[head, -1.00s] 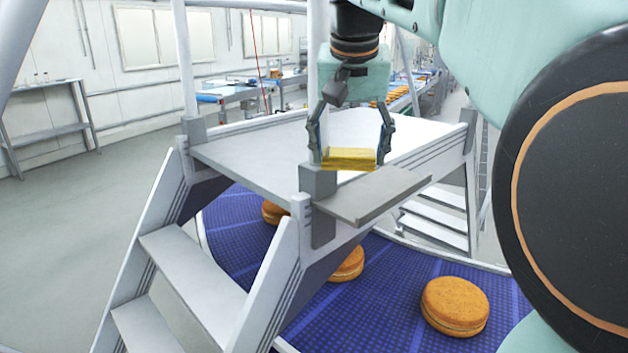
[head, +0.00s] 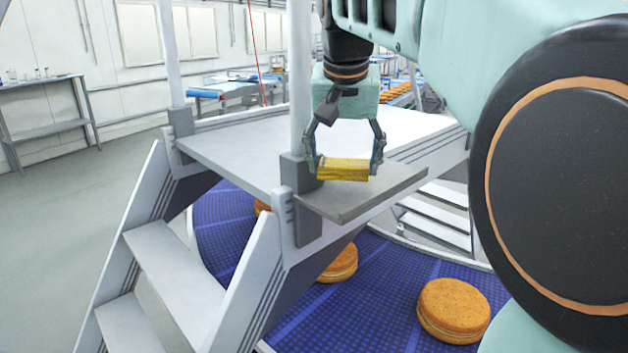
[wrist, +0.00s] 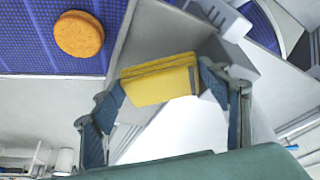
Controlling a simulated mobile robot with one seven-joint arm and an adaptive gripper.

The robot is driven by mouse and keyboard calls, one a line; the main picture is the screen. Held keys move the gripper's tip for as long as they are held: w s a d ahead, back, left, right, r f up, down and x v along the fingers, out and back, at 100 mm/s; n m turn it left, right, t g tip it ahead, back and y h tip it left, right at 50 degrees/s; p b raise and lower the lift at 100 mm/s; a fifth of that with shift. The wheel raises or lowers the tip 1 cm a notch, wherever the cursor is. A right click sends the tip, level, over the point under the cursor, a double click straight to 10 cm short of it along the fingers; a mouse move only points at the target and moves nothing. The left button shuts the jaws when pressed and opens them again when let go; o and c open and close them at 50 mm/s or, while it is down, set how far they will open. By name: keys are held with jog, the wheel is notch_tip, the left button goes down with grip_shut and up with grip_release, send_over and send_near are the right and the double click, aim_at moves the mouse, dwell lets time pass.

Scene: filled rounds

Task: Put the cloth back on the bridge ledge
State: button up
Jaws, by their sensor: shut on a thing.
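The folded yellow cloth (head: 343,170) is held between the fingertips of my gripper (head: 344,165). The bridge ledge (head: 390,189) is a flat grey plate jutting from the near side of the bridge, beside the rail post. The cloth shows over the ledge's back left part in the head view; I cannot tell whether it touches. In the wrist view the cloth (wrist: 160,80) spans my fingers, with the grey ledge (wrist: 160,32) behind and beyond it. The ledge's bare front and right part is visible.
The white rail post (head: 300,80) stands close to the left of my gripper. The bridge deck (head: 240,150) is bare. Below, a blue conveyor (head: 385,285) carries several round filled biscuits (head: 453,310). Steps (head: 180,262) lead up at left.

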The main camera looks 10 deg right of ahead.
aim_at(344, 168)
jog(key=b+x, duration=0.1)
jog(key=x, duration=0.1)
jog(key=b+x, duration=0.1)
jog(key=shift+s+f+b, duration=0.15)
jog(key=shift+f+b, duration=0.2)
jog(key=shift+f, duration=0.05)
jog(key=shift+s, duration=0.1)
jog(key=shift+f, duration=0.1)
jog(key=o, duration=1.1)
jog(key=shift+s+r, duration=0.1)
jog(key=shift+r, duration=0.35)
jog(key=p+v, duration=0.1)
jog(key=v, duration=1)
jog(key=shift+s+r, duration=0.1)
jog(key=shift+r, duration=0.05)
